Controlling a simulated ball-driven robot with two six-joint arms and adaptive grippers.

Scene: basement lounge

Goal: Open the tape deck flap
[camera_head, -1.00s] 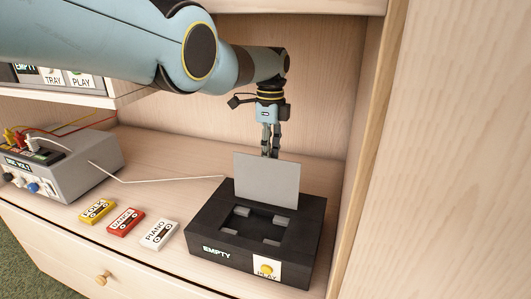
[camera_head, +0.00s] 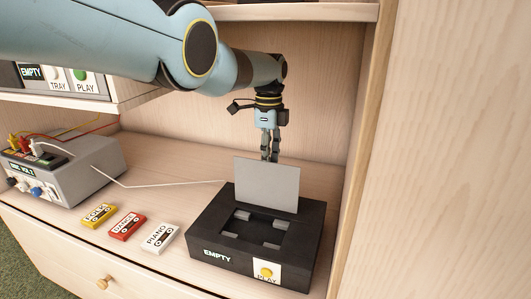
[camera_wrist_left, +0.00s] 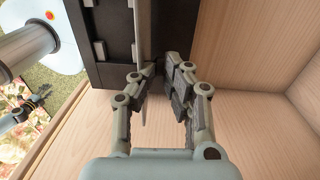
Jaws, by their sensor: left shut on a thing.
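The black tape deck (camera_head: 215,223) stands at the right of the shelf, with a lit "EMPTY" label and a yellow PLAY button (camera_head: 265,272) on its front. Its grey flap (camera_head: 266,186) stands upright at the back edge, and the well in front of it is uncovered, with no tape in it. In the left wrist view my left gripper (camera_wrist_left: 154,80) is shut on the flap (camera_wrist_left: 143,38), one finger on each side, beside the dark deck (camera_wrist_left: 112,50).
Yellow (camera_head: 99,215), red (camera_head: 126,226) and white (camera_head: 159,238) cassettes lie left of the deck. A grey box (camera_head: 75,177) with cables stands further left. A wooden side wall (camera_head: 356,150) is close on the right.

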